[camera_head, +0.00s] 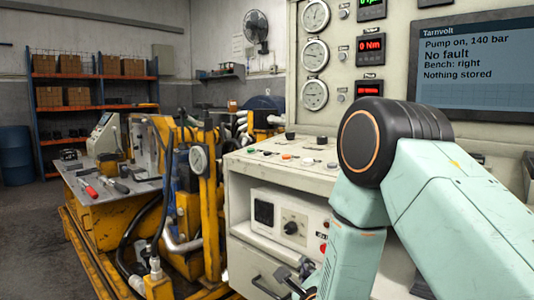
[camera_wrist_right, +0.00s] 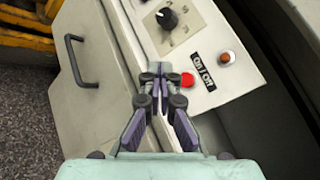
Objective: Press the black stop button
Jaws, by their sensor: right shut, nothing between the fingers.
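The sloped top of the white console (camera_head: 262,160) carries several small buttons. A dark button (camera_head: 322,140) sits near its back right, and another dark one (camera_head: 290,136) is at the back middle; no label shows which is the stop button. My right gripper (camera_head: 291,278) is low in front of the console's lower front, below these buttons, partly hidden by my arm. In the right wrist view the right gripper (camera_wrist_right: 157,74) is shut and empty, its tips beside a red button (camera_wrist_right: 187,80) on the front panel. My left gripper is not in view.
A drawer handle (camera_wrist_right: 81,62) sticks out nearby. A screen (camera_head: 472,70) reads "No fault". A yellow-framed bench (camera_head: 100,215) stands left.

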